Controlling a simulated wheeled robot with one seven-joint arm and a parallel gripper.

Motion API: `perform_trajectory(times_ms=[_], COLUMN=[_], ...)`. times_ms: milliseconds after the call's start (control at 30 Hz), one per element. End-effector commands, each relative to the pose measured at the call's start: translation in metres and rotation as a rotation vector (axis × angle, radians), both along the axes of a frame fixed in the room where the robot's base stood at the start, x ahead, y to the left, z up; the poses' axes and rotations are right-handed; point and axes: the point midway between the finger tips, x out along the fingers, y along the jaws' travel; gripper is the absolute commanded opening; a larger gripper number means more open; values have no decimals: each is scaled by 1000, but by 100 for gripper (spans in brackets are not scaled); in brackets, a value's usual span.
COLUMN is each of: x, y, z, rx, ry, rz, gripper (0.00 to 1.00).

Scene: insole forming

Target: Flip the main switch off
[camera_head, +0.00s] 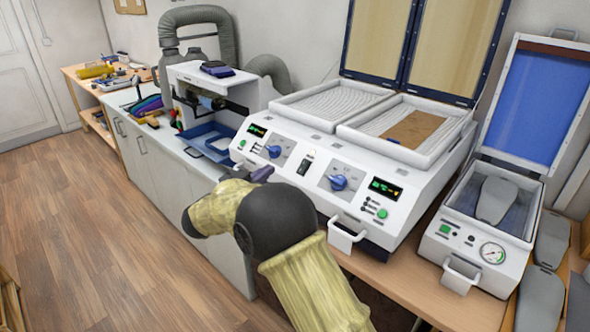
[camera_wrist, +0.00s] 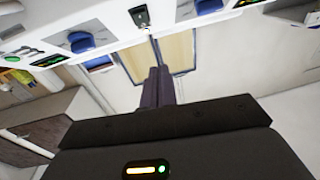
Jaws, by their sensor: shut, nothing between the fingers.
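The main switch (camera_head: 305,165) is a small dark rocker on the white front panel of the heating machine (camera_head: 400,230), between two blue knobs. It also shows near the top of the wrist view (camera_wrist: 140,17), above the fingertips. Its on or off position is too small to tell. My gripper (camera_head: 264,174) is in front of the panel, left of the switch in the head view. In the wrist view my gripper's two dark fingers (camera_wrist: 158,72) are together with nothing between them. The fingertips appear apart from the switch.
Blue knobs (camera_head: 274,151) and (camera_head: 339,183) flank the switch. A white handle (camera_head: 346,236) juts from the machine's lower front. A vacuum press (camera_head: 487,215) with a gauge stands at right. A blue tray (camera_head: 208,143) lies at left. The wooden floor at left is clear.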

Motion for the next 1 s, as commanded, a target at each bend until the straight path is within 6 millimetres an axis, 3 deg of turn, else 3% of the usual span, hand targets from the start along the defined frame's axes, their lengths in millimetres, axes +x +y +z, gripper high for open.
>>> perform_trajectory(times_ms=[167,533,767,1000], x=[-20,-18,0,33], y=[11,8,-6,-32], z=[-10,-9,-6,-3], rx=[-22,-22,-23,-23], ry=[4,4,3,5], rz=[-98,-105,-107,-106], gripper=[0,0,0,0])
